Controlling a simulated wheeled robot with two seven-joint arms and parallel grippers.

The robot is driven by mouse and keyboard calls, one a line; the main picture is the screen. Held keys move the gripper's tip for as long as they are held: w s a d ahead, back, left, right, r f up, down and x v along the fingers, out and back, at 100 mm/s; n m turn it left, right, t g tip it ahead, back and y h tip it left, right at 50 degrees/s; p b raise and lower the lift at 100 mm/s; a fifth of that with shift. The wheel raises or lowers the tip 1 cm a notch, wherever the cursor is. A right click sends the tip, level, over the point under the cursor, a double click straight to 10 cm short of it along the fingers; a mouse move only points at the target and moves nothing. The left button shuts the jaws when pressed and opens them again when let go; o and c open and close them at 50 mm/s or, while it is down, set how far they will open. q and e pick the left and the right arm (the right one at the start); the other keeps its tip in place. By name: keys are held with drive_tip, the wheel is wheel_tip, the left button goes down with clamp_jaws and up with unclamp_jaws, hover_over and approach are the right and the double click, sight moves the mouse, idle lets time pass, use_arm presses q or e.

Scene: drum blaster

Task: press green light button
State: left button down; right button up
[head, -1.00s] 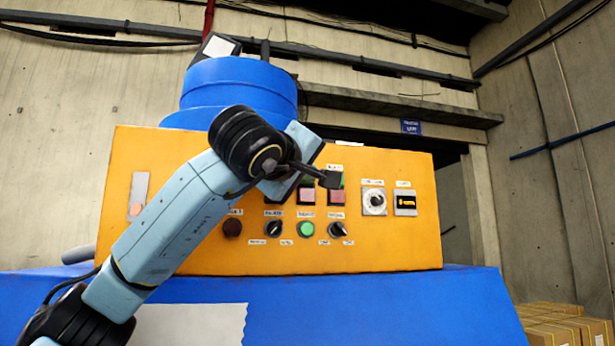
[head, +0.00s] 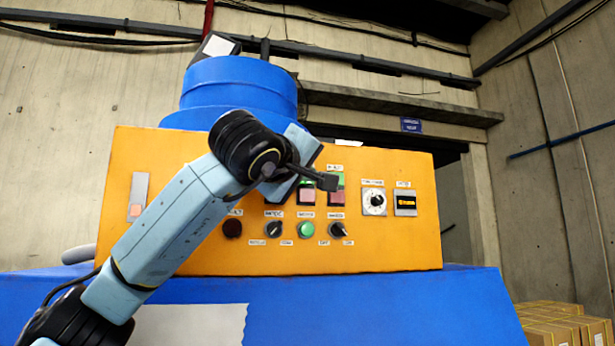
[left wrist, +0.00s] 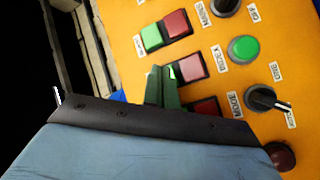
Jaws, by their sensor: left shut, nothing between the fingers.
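The orange control panel (head: 400,245) carries a round green button (head: 306,229), which also shows in the left wrist view (left wrist: 243,48). Above it are paired square green and red buttons; the right pair's red button (head: 338,198) shows below a green one (head: 339,176). In the left wrist view one pair has a green button (left wrist: 152,37) and a red button (left wrist: 177,23). My left gripper (head: 328,181) is shut and empty, in front of the square buttons. Its fingers (left wrist: 163,88) partly cover the middle pair's green button; contact cannot be told. My right gripper is not visible.
Two dark selector knobs (head: 273,230) and a dark red round button (head: 232,229) are in the lower row. A white dial (head: 374,202) and a small display (head: 405,203) are at right. A blue drum (head: 240,85) stands behind the panel. Cardboard boxes (head: 560,325) sit lower right.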

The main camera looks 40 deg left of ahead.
use_arm(q)
drive_tip(key=shift+s+d, duration=0.6)
drive_tip(key=shift+d, duration=0.05)
drive_tip(key=shift+s+d+b, duration=0.75)
drive_tip(key=shift+s+d, duration=0.85)
drive_tip(key=shift+d, duration=0.3)
